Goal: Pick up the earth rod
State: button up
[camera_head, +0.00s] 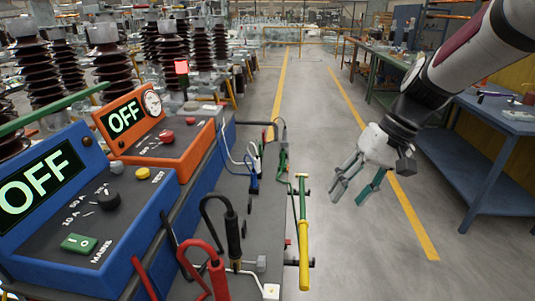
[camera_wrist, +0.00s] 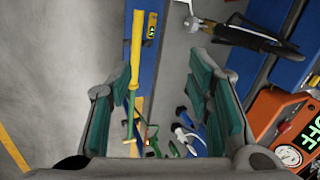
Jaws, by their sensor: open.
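The earth rod (camera_head: 303,240) is a long rod with a yellow near part and a green far part. In the head view it lies along the right edge of the grey bench, resting on small dark holders. My gripper (camera_head: 357,188) is open and empty, above the floor to the right of the rod and apart from it. In the wrist view the rod (camera_wrist: 136,60) shows beyond the fingers, close to the left finger. My gripper (camera_wrist: 160,65) has green pads on both fingers, with nothing between them. No part of the rod's yellow end is hidden in the head view.
A blue box (camera_head: 120,220) and an orange box (camera_head: 165,140), both showing OFF, stand left on the bench. Red (camera_head: 217,275) and black (camera_head: 233,235) clamps with cables lie nearby. A blue table (camera_head: 500,115) stands right. The floor between is clear.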

jog(key=w+d+f+y+b, duration=0.3)
jog(key=w+f, duration=0.5)
jog(key=f, duration=0.2)
jog(key=m+t+y+b, duration=0.2)
jog(key=y+b, duration=0.1)
jog(key=b, duration=0.2)
send_near(303, 219)
jog(key=s+a+f, duration=0.3)
jog(key=s, duration=0.1)
jog(key=shift+s+x, duration=0.2)
jog(key=shift+x, duration=2.65)
jog(key=shift+r, duration=0.1)
grip_shut()
